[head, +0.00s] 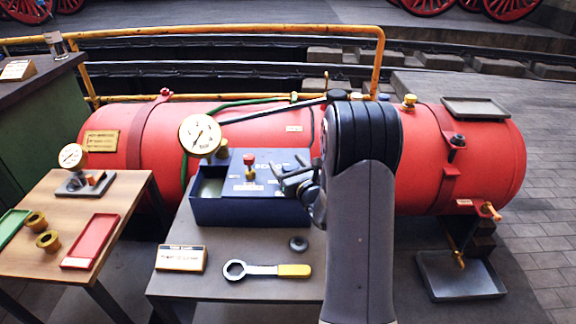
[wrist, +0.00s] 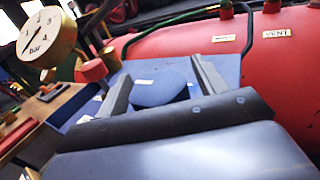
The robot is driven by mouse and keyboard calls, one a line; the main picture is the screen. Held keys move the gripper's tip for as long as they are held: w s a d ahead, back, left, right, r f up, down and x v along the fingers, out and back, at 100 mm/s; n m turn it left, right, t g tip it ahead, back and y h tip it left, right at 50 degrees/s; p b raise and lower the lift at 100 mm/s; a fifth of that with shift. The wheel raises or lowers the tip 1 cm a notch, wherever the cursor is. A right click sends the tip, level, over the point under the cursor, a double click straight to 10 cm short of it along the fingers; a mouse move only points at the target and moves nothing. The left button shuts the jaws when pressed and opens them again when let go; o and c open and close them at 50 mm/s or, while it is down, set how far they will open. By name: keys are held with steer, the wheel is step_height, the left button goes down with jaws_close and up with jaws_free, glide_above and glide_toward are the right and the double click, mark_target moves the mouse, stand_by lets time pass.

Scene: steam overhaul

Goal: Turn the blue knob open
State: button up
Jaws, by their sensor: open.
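The blue knob (wrist: 160,88) shows in the wrist view as a round, flat-topped disc on a blue box. My gripper (wrist: 162,70) is open, with one finger on each side of the knob. I cannot tell whether either finger touches it. In the head view my gripper (head: 290,178) is over the right part of the blue box (head: 225,211), and the knob cannot be made out there behind the gripper and my arm.
A red knob (head: 249,160) and a dial gauge (head: 200,135) stand left of my gripper. A red tank (head: 450,150) lies behind. A yellow-handled ring spanner (head: 265,270), a small dark disc (head: 298,244) and a sign (head: 181,258) are on the table in front.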

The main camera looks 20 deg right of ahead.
steer(key=shift+c, duration=0.6)
steer(key=c, duration=0.9)
